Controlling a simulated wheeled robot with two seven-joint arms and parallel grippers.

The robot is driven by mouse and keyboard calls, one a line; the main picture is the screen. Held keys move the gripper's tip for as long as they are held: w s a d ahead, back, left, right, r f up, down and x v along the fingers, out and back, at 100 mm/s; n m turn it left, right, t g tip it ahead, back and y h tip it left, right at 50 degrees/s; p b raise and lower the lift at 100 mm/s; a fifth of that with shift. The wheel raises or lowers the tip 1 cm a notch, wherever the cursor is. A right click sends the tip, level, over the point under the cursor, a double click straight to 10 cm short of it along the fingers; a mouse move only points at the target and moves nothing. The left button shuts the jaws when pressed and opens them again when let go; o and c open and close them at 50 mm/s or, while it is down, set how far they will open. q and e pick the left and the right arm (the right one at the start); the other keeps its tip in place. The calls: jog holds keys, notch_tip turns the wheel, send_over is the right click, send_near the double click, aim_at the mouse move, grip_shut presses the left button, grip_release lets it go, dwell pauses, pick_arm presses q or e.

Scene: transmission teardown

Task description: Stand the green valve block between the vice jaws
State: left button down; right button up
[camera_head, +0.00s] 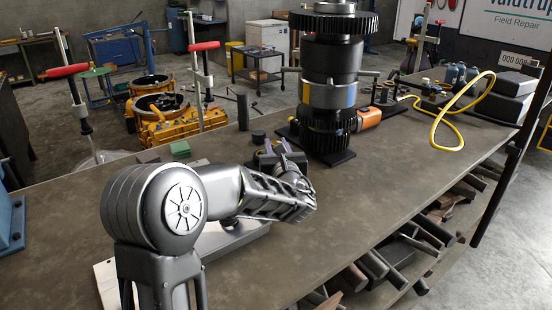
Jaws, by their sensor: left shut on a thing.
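My left gripper (284,152) is over the middle of the bench, its fingers small and partly hidden by my arm. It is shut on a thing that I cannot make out. A dark fixture with jaw-like parts (264,158) sits right beside the fingers, partly covered; it may be the vice. I cannot tell whether the held thing is between its jaws. I cannot tell whether either is the valve block. My right gripper is not in view.
A tall black gear stack (330,85) stands on a base just behind and right of the gripper. An orange part (369,117) and a yellow hose (447,140) lie farther right. A pale plate (235,238) lies under my arm. The front right bench top is clear.

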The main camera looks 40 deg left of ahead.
pick_arm(q)
jog(key=shift+f, duration=1.7)
jog(key=c, duration=1.1)
grip_release()
jog(key=shift+f, duration=0.1)
jog(key=b+v, duration=0.1)
jog(key=v, duration=1.1)
jog(key=shift+b, duration=0.4)
